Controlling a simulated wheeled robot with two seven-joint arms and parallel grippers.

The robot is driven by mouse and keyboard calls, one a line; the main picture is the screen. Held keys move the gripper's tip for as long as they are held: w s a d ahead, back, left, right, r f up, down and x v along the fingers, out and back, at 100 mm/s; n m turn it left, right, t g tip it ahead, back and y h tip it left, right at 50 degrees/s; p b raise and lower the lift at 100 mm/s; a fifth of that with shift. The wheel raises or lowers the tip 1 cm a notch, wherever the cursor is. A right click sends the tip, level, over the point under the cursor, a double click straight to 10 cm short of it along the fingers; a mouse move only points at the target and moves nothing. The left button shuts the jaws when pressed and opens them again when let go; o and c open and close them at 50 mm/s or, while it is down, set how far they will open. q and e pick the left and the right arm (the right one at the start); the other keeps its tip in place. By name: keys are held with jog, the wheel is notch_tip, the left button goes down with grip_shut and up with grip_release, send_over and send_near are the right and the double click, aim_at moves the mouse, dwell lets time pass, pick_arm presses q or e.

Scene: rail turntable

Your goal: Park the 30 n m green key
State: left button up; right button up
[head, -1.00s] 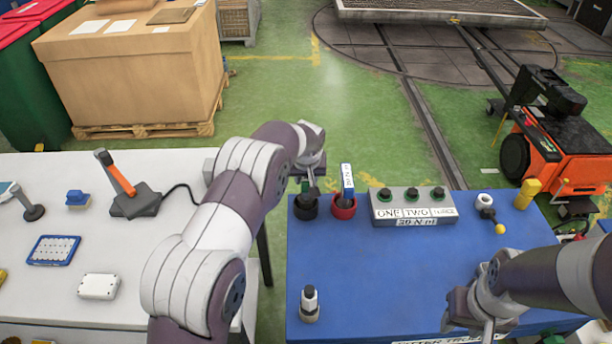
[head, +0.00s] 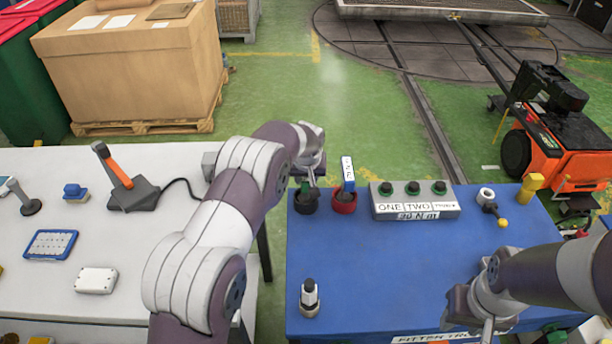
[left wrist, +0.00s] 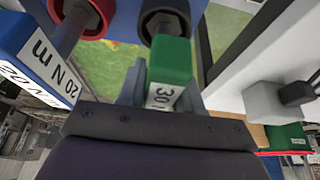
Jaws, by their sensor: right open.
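The green key (left wrist: 172,62), its label starting with "30", is between the fingers of my left gripper (left wrist: 165,95) in the left wrist view, with a finger close against each side. In the head view the left gripper (head: 313,178) is at the green key (head: 306,186), over the black cup (head: 306,205). The black cup also shows beyond the key in the left wrist view (left wrist: 148,12). How deep the key sits in it is hidden. My right gripper (head: 485,328) is open, low over the blue table's front right, partly hidden by its arm.
A blue key (head: 348,172) labelled 20 N m stands in the red cup (head: 344,206) beside the black one. A grey box (head: 415,203) with several green-ringed black knobs is to the right. The blue table's middle (head: 390,265) is clear. A black-and-white piece (head: 310,298) stands front left.

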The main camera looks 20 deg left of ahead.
pick_arm(q)
jog(key=o, duration=0.4)
jog(key=b+v, duration=0.2)
jog(key=v, duration=1)
jog(key=shift+s+d+r, duration=0.1)
jog(key=shift+s+r, duration=0.05)
jog(key=shift+r, duration=0.2)
